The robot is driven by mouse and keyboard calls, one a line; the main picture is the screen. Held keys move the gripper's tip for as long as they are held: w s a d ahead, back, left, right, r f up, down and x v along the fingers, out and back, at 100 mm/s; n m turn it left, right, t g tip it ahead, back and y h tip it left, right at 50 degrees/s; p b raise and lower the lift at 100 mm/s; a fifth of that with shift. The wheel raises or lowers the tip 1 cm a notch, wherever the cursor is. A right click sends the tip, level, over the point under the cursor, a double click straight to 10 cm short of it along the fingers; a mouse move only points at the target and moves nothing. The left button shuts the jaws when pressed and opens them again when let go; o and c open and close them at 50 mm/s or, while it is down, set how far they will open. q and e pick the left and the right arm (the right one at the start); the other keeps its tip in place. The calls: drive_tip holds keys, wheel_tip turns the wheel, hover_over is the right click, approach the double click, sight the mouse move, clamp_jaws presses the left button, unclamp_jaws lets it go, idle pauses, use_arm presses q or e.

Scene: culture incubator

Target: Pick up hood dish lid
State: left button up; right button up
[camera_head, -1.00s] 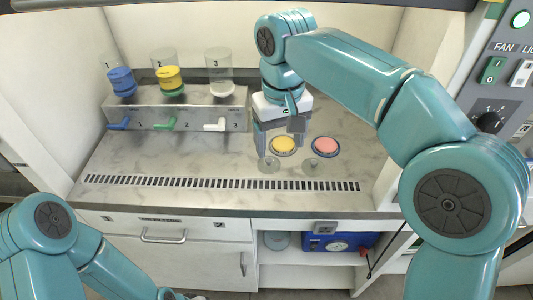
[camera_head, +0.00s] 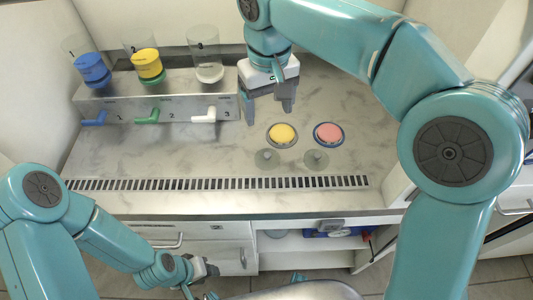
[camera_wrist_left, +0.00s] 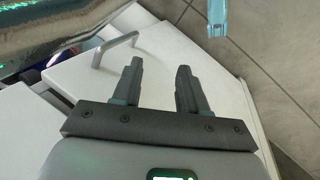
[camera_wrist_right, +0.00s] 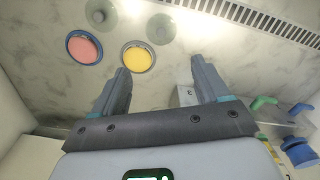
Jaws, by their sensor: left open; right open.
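Two small clear round discs, which look like dish lids, lie on the hood's worktop, a left disc (camera_head: 267,158) and a right disc (camera_head: 316,159). Behind them sit a yellow dish (camera_head: 282,134) and a pink dish (camera_head: 328,133). My right gripper (camera_head: 268,112) is open and empty above the worktop, behind and left of the yellow dish. In the right wrist view the discs show at the top (camera_wrist_right: 160,28), beyond the fingertips and apart from them. My left gripper (camera_wrist_left: 160,70) is open and empty, low in front of the cabinet.
A steel rack (camera_head: 160,103) with blue, yellow and clear containers and coloured handles stands at the back left. A slotted vent (camera_head: 220,184) runs along the worktop's front. Marble to the left of the discs is clear. A cabinet handle (camera_wrist_left: 115,48) is near my left gripper.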

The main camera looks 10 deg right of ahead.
drive_tip(key=b, duration=0.1)
hover_over(267, 154)
drive_tip(key=f, duration=0.9)
drive_tip(key=shift+d, duration=0.2)
wheel_tip(267, 154, down, 6)
drive_tip(key=shift+a+r+b, duration=0.15)
drive_tip(key=shift+b, duration=0.45)
drive_tip(key=c, duration=0.7)
